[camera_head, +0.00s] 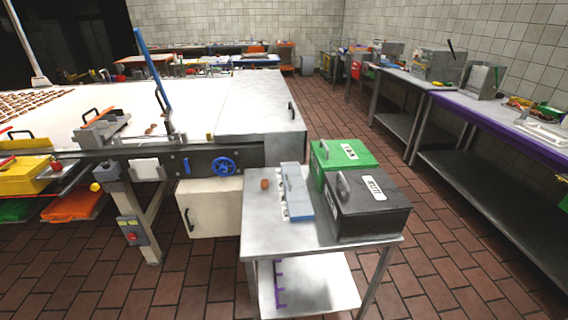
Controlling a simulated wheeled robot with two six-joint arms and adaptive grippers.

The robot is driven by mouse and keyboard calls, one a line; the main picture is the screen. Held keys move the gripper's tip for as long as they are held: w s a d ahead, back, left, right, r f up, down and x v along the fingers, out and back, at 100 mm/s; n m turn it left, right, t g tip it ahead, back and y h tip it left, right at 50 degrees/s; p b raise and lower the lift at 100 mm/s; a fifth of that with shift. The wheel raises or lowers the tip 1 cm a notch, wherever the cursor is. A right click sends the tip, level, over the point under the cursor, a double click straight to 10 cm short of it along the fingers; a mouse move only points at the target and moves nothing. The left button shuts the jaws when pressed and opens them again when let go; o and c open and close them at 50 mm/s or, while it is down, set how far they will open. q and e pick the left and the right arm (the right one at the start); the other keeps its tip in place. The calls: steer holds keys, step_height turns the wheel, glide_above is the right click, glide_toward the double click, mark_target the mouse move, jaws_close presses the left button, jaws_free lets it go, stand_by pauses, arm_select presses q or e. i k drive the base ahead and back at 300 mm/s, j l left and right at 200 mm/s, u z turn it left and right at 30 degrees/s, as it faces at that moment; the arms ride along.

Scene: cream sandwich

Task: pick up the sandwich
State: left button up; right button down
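A small reddish-brown block (265,184), which may be the sandwich, lies on the left part of the small steel table (262,226). Another small brown piece (151,129) lies on the white conveyor belt (200,100); it is too small to tell what it is. Many small brown pieces (35,101) lie in rows at the far left of the belt. Neither of my grippers shows in the head view.
Beside the block are a grey-blue tray-like piece (297,192), a green box (345,154) and a black box (372,205). Steel benches (440,85) line the right wall. The tiled floor (425,245) between is clear. A blue handwheel (223,166) is on the conveyor side.

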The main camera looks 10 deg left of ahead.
mark_target(264, 182)
steer(key=i+j+z, duration=0.15)
steer(key=j+z, duration=0.25)
steer(key=i+j+z, duration=0.1)
steer(key=j+z, duration=0.15)
steer(key=z, duration=0.15)
steer(key=j+z, duration=0.4)
